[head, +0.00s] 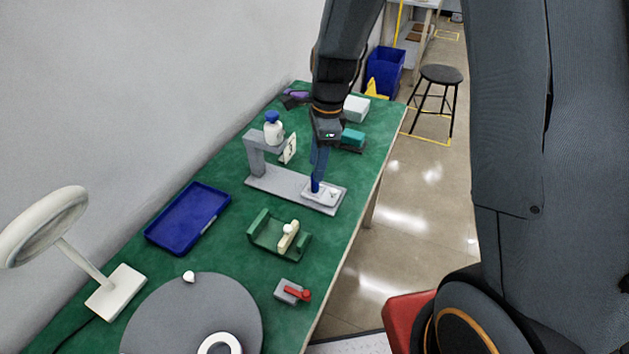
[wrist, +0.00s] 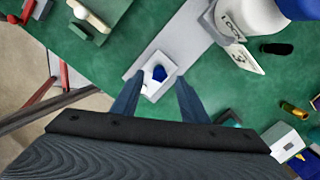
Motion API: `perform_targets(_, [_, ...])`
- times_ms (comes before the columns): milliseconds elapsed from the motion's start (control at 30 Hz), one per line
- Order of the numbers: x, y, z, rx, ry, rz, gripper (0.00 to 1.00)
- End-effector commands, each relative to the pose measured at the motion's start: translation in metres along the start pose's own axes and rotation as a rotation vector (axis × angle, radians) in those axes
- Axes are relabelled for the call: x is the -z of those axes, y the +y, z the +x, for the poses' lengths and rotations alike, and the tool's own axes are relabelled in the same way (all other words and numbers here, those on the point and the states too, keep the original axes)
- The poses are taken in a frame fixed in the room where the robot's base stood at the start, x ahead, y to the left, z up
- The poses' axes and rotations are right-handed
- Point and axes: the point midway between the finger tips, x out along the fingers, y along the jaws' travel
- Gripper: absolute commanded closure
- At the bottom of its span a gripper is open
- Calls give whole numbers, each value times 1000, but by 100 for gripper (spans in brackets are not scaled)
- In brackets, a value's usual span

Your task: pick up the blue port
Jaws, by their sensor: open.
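The blue port (wrist: 159,73) is a small blue piece on a white block (wrist: 150,86) at the near end of the grey stand. In the head view the blue port (head: 315,187) shows just under my fingers, partly covered by them. My gripper (wrist: 160,79) is open, pointing down, with one finger on each side of the port in the wrist view. In the head view my gripper (head: 317,176) is over the white block. I cannot tell whether the fingers touch the port.
A green cradle (head: 266,232), a blue tray (head: 188,217) and a red-levered block (head: 292,291) lie nearby. The table's right edge is close.

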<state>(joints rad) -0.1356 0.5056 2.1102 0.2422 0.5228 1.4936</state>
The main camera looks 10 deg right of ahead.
Motion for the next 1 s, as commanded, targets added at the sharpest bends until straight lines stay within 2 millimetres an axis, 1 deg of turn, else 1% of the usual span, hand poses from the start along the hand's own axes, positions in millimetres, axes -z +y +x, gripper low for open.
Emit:
perform_targets(300, [0,2,35,-3,1,0,60])
perform_targets(400, [1,1,44,-2,0,0,60])
perform_targets(533, [1,0,49,1,1,-1,60])
perform_targets(733, [1,0,49,1,1,-1,60])
perform_targets(967, [1,0,49,1,1,-1,98])
perform_targets(1000, [1,0,49,1,1,-1,100])
